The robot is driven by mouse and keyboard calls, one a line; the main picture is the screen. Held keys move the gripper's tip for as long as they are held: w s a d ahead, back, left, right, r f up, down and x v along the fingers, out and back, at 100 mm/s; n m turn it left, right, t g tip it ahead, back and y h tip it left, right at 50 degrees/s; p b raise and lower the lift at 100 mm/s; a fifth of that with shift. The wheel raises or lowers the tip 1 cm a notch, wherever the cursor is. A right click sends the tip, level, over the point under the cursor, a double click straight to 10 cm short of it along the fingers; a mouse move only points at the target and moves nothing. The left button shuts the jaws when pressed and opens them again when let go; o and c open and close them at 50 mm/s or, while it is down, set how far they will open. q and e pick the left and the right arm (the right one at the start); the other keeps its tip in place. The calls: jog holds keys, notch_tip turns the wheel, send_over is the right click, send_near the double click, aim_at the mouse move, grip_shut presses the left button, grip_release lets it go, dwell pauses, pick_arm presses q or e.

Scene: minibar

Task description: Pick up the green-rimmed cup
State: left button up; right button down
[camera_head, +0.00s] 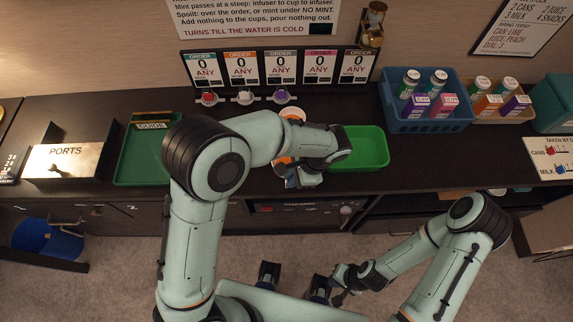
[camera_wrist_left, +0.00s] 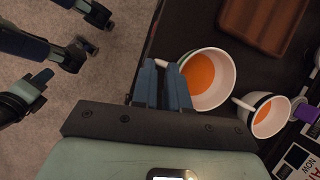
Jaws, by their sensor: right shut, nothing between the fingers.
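In the left wrist view a white cup with a pale green rim (camera_wrist_left: 222,58) holds orange liquid. Its handle points at my left gripper (camera_wrist_left: 162,66). The two fingers stand close together with a narrow gap, and the handle is at their tips; I cannot tell whether they press on it. In the head view my left gripper (camera_head: 302,180) is at the counter's front edge, and my arm hides most of this cup. My right gripper (camera_head: 338,290) is shut and empty, low over the floor.
A second cup with orange liquid (camera_wrist_left: 257,122) stands close beside the first. A green tray (camera_head: 368,149) is to the right, with a blue crate (camera_head: 428,123) of cans and cartons beyond. Order cards (camera_head: 241,70) stand behind. A green guide tray (camera_head: 137,171) is left.

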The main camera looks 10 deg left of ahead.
pick_arm(q)
jog(key=x, duration=0.5)
jog(key=shift+d+f, duration=0.1)
jog(key=shift+f, duration=0.15)
grip_shut()
jog(key=shift+w+r, duration=0.1)
jog(key=shift+r, duration=0.1)
